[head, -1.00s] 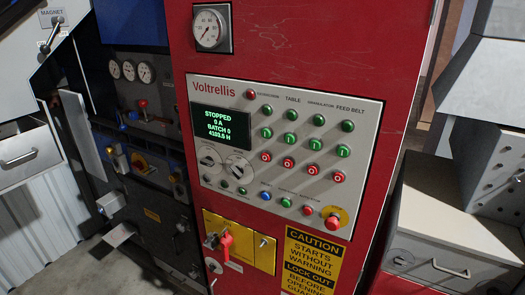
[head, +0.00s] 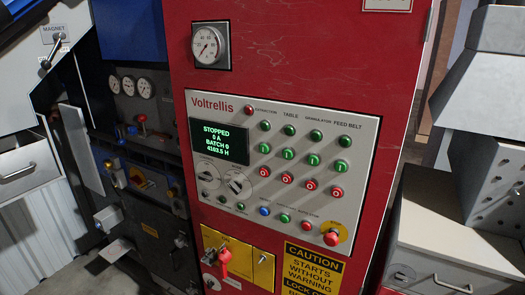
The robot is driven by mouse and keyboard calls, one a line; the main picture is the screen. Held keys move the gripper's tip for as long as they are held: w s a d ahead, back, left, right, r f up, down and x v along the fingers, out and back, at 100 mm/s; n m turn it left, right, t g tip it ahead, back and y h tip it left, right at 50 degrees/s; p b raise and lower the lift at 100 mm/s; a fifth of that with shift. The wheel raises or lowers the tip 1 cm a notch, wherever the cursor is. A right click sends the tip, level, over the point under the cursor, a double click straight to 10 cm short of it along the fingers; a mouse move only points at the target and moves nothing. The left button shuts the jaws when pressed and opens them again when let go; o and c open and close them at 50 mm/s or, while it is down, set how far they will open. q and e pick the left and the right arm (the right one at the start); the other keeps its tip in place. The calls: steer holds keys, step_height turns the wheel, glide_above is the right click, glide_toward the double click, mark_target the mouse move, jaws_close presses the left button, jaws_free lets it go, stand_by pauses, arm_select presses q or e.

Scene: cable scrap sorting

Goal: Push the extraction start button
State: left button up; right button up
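The grey Voltrellis control panel (head: 205,108) is on the front of a red cabinet (head: 290,50). Its columns read extraction, table, granulator and feed belt. In the leftmost column, the green extraction start button (head: 265,148) sits under a green lamp (head: 265,126) and above a red stop button (head: 264,172). The display (head: 218,139) reads stopped, 0 A, batch 0. Neither of my grippers is in view, and nothing covers the buttons.
A red mushroom button (head: 331,238) on a yellow disc is at the panel's lower right. A red-handled switch (head: 223,258) sticks out below. Dark machinery with gauges (head: 128,86) is left, and a grey drawer unit (head: 450,240) is right. No obstacle shows before the panel.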

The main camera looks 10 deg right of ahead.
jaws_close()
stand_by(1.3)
